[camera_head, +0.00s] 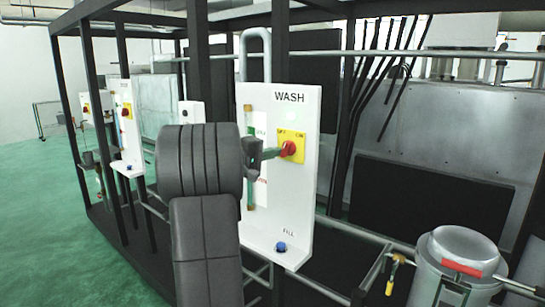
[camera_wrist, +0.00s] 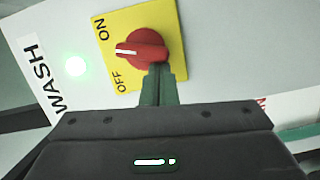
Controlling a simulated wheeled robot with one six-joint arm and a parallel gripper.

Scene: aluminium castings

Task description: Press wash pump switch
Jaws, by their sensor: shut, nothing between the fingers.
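The wash pump switch is a red rotary knob (camera_head: 288,148) on a yellow plate (camera_head: 297,136) marked OFF and ON, on a white panel (camera_head: 290,210) labelled WASH. In the wrist view the red knob (camera_wrist: 139,50) has a white pointer line, and its yellow plate (camera_wrist: 118,20) reads OFF and ON. A green light (camera_wrist: 75,66) glows beside it. My gripper (camera_head: 279,152) is shut and empty, its green fingertips at the knob. In the wrist view my gripper (camera_wrist: 159,75) has its tips at the knob's lower edge; whether they touch is unclear.
A blue knob (camera_head: 281,247) marked FILL is low on the panel. A vertical sight tube (camera_head: 251,185) runs behind my arm. Black frame posts (camera_head: 280,40) stand close by. A metal canister (camera_head: 458,260) is at lower right. Open green floor (camera_head: 40,220) lies at left.

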